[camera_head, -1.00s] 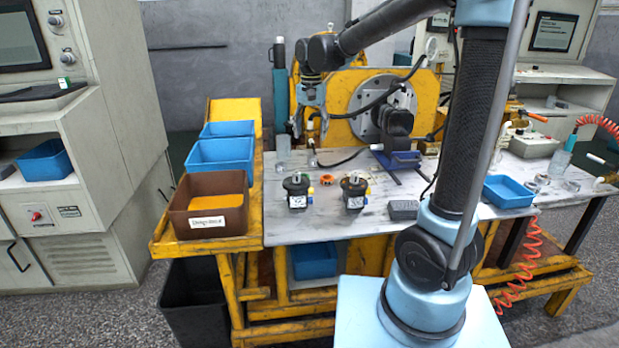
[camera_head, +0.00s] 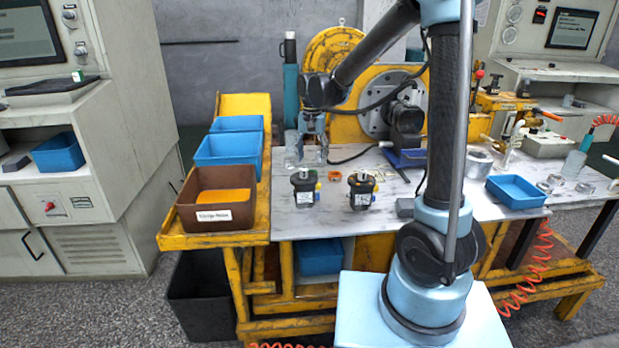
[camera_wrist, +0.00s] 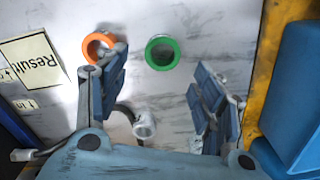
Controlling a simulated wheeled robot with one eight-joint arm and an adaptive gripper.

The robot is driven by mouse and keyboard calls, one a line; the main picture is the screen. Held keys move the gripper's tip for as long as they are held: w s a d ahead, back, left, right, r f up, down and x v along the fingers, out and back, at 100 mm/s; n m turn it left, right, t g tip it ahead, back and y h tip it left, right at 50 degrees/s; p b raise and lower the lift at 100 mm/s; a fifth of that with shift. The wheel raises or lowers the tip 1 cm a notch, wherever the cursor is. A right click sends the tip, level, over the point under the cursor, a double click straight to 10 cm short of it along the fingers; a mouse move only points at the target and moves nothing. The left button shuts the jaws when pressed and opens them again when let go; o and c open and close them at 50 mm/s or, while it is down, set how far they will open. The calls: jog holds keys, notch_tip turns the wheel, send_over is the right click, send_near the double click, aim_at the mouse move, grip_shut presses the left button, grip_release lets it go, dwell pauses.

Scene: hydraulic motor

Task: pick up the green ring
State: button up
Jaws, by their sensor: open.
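The green ring (camera_wrist: 162,40) lies on the pale table top in the wrist view, at the top middle, with its open centre facing the camera. My gripper (camera_wrist: 165,80) is open, its blue jointed fingers spread left and right, with the ring beyond the fingertips and between their lines. Nothing is held. In the head view my gripper (camera_head: 312,160) points down low over the back left of the table. I cannot make out the green ring in the head view; the arm and gripper may hide it.
An orange ring (camera_wrist: 86,47) lies just left of the green one, close to the left finger. Two black motors (camera_head: 304,188) (camera_head: 361,190) stand towards the table's front. A brown bin (camera_head: 183,213) and blue bins (camera_head: 203,148) stand left. A paper sign (camera_wrist: 30,62) shows too.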

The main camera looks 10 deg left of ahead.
jog(key=shift+s+a+f, duration=0.1)
jog(key=shift+f, duration=1.45)
jog(key=shift+s+a+f, duration=0.1)
jog(key=shift+f, duration=1.45)
jog(key=c, duration=0.8)
jog(key=shift+c, duration=0.2)
